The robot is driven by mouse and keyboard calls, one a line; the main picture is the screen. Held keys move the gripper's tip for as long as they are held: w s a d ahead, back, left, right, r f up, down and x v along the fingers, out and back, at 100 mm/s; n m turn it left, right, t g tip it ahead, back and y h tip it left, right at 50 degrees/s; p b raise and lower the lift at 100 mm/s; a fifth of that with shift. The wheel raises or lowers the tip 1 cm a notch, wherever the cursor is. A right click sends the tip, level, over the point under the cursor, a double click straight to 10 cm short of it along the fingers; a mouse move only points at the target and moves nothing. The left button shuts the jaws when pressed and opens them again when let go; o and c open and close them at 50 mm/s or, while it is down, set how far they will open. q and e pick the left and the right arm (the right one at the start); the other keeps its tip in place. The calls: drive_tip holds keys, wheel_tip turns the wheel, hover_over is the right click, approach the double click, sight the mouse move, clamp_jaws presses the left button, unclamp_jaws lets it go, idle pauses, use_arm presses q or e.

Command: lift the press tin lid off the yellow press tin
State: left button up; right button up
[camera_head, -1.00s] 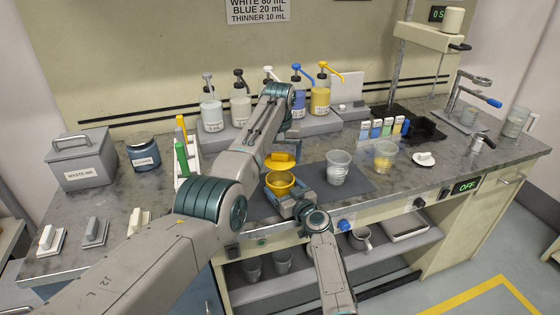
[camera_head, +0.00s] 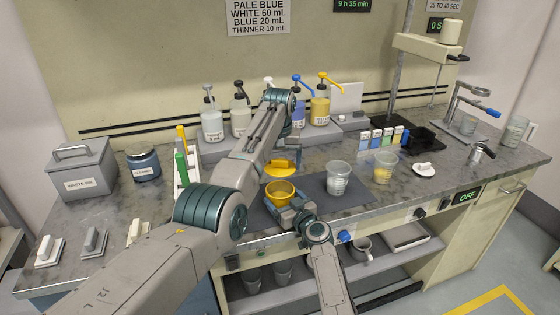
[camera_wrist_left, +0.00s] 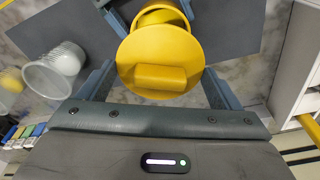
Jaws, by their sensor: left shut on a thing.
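The yellow press tin (camera_head: 280,191) is open at the top, on the dark mat at the front of the bench. The yellow press tin lid (camera_head: 281,169) is above it, apart from the rim, and a gap shows between them. My left gripper (camera_head: 283,150) is shut on the lid. In the left wrist view the lid (camera_wrist_left: 160,58) is between the fingers and hides most of the tin (camera_wrist_left: 160,15). My right gripper (camera_head: 287,207) is at the tin's near side, its fingers close around it; whether they grip it is unclear.
A clear cup (camera_head: 339,178) and a cup with yellowish contents (camera_head: 384,166) stand right of the tin. Pump bottles (camera_head: 320,107) stand on a riser behind. A rack with green and yellow tools (camera_head: 184,165) is to the left. The mat (camera_head: 362,193) has some bare room.

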drive_tip(key=shift+o, duration=1.3)
drive_tip(key=shift+s, duration=0.1)
